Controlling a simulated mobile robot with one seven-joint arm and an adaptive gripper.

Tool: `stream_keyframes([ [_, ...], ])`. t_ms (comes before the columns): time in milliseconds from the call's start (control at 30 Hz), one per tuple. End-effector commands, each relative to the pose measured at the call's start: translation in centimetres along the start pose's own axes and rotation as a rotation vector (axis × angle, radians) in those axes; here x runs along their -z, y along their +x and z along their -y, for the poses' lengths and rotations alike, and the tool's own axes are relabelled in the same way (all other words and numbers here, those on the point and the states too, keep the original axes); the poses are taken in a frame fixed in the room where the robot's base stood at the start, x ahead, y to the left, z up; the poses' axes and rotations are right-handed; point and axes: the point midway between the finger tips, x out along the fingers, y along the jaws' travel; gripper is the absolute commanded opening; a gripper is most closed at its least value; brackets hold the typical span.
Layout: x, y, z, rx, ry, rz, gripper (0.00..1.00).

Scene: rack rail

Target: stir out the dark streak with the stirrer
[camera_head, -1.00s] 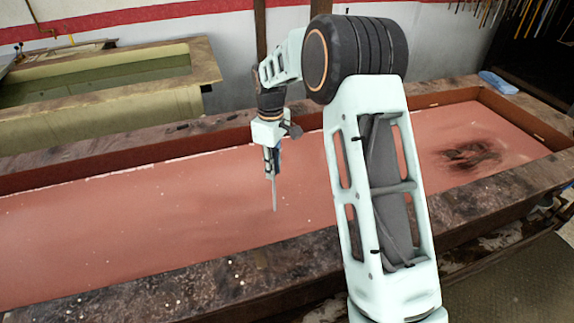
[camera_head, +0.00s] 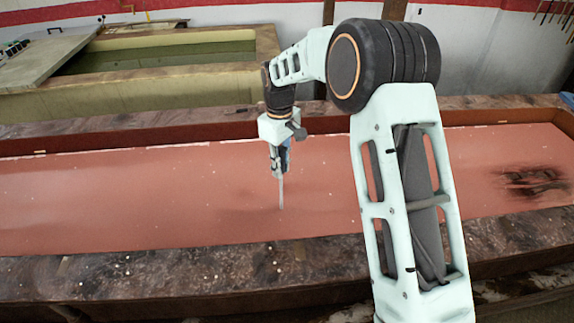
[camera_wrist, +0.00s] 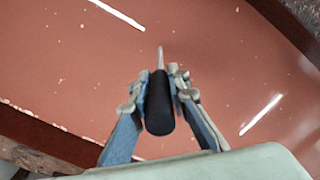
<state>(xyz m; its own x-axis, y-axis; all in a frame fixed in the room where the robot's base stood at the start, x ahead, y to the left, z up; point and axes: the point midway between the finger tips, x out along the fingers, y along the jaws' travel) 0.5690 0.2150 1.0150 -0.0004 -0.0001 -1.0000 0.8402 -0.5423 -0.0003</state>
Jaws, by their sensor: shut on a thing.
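The dark streak (camera_head: 535,181) is a black smudge in the reddish liquid (camera_head: 120,200) at the far right of the long trough in the head view. My gripper (camera_head: 280,160) points down over the middle of the trough, well to the left of the streak. It is shut on the stirrer, whose thin pale shaft (camera_head: 281,192) points down toward the liquid. In the wrist view, the stirrer's black handle (camera_wrist: 159,105) sits between the fingers of my gripper (camera_wrist: 160,82). I cannot tell if the tip touches the liquid. The streak is out of the wrist view.
The trough has a dark, worn stone-like rim (camera_head: 190,270) along its near and far sides. A second, pale yellow basin (camera_head: 150,97) with greenish liquid stands behind at the left. A white wall with a red band is at the back.

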Motion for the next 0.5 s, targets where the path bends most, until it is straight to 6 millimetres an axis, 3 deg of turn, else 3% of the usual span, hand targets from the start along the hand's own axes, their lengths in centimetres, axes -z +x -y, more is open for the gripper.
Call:
stream_keyframes([
  [500,-5.9,-0.1,-5.8,-0.001,0.004,0.000,0.00],
])
